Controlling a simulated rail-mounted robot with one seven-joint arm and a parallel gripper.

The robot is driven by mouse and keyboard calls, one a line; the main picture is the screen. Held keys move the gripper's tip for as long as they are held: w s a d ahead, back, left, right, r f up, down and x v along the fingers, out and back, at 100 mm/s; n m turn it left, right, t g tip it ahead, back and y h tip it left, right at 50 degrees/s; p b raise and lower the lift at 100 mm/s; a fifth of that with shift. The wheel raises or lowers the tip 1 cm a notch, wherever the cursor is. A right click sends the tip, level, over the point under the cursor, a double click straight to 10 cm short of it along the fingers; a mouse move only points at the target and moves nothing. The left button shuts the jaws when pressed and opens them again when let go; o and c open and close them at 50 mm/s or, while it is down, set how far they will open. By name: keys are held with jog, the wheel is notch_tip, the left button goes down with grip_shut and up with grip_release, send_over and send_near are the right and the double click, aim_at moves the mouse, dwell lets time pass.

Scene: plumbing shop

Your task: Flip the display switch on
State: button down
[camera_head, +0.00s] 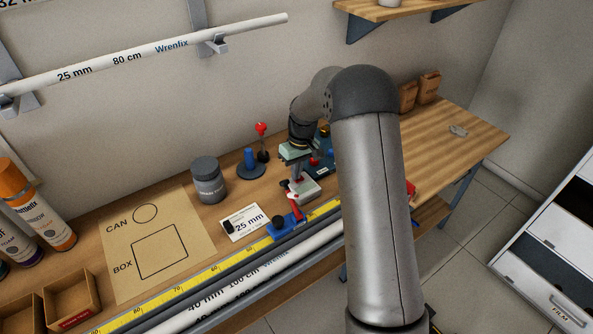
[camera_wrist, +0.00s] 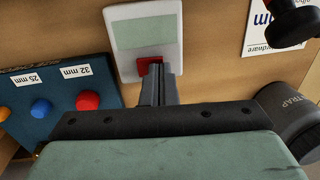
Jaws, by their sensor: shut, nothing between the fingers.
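The display switch is a pale plate (camera_wrist: 172,20) with a grey-green panel and a red rocker (camera_wrist: 145,64) at its near edge in the wrist view. In the head view the pale switch box (camera_head: 310,190) sits on the bench, partly hidden behind my gripper. My gripper (camera_wrist: 159,72) is shut and empty, its fingertips right over the red rocker and covering part of it. I cannot tell whether they touch it. In the head view my gripper (camera_head: 298,178) points down at the box. The rocker's position cannot be told.
A blue board (camera_wrist: 60,105) with blue, orange and red knobs is left of the switch in the wrist view. In the head view a red-handled clamp (camera_head: 285,224), a grey can (camera_head: 208,180) and a red-knobbed lever (camera_head: 262,142) stand nearby.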

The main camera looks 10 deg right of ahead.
aim_at(303, 177)
jog(key=shift+s+a+f+b, duration=0.1)
jog(key=shift+f+b, duration=0.5)
jog(key=shift+b, duration=0.2)
jog(key=shift+s+r, duration=0.1)
jog(key=shift+r, duration=0.05)
jog(key=shift+a, duration=0.15)
jog(key=shift+s, duration=0.1)
jog(key=shift+w+d, duration=0.15)
jog(key=shift+d, duration=0.35)
jog(key=shift+w+d, duration=0.15)
jog(key=shift+d, duration=0.35)
jog(key=shift+w+r+p, duration=0.1)
jog(key=shift+r+p, duration=0.2)
jog(key=shift+r, duration=0.1)
notch_tip(303, 177, up, 14)
jog(key=shift+w+d, duration=0.3)
jog(key=shift+d, duration=0.05)
jog(key=shift+f+b, duration=0.2)
jog(key=shift+b, duration=0.3)
